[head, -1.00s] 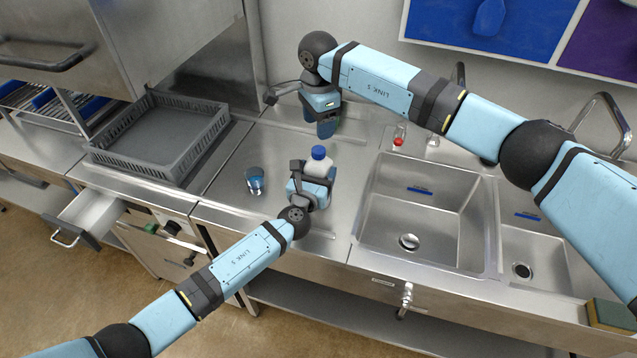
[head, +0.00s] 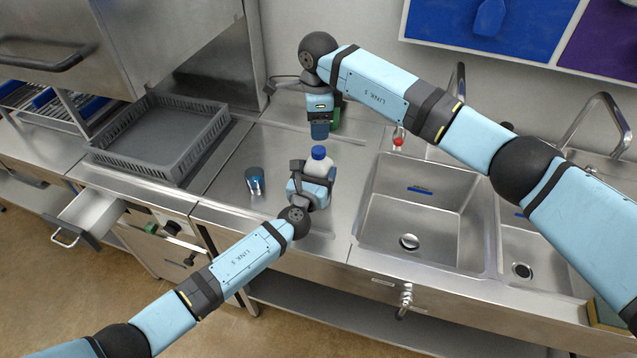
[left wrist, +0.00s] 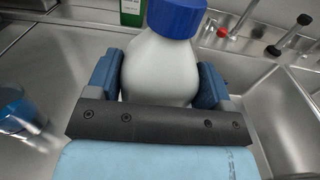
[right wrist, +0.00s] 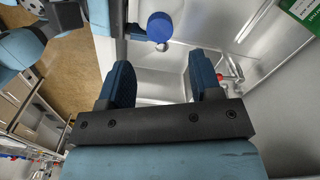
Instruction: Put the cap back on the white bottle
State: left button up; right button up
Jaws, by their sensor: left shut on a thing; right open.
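The white bottle (head: 317,168) stands upright on the steel counter left of the sink. It fills the middle of the left wrist view (left wrist: 160,70). Its blue cap (head: 318,152) sits on top of the neck; I cannot tell how tightly. The cap also shows in the right wrist view (right wrist: 160,27). My left gripper (left wrist: 160,82) is shut around the bottle's body, a finger on each side. My right gripper (right wrist: 163,80) is open and empty, behind the bottle and apart from the cap.
A blue-and-clear cup (head: 255,181) stands on the counter left of the bottle. A grey rack (head: 160,140) lies further left. The sink basin (head: 415,215) is to the right. A green-labelled item (right wrist: 303,12) stands near my right gripper.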

aim_at(318, 150)
jog(key=shift+f, duration=4)
jog(key=c, duration=1)
jog(key=shift+o, duration=0.2)
jog(key=m, duration=0.5)
jog(key=shift+m, duration=0.4)
jog(key=m, duration=0.5)
jog(key=o, duration=1.1)
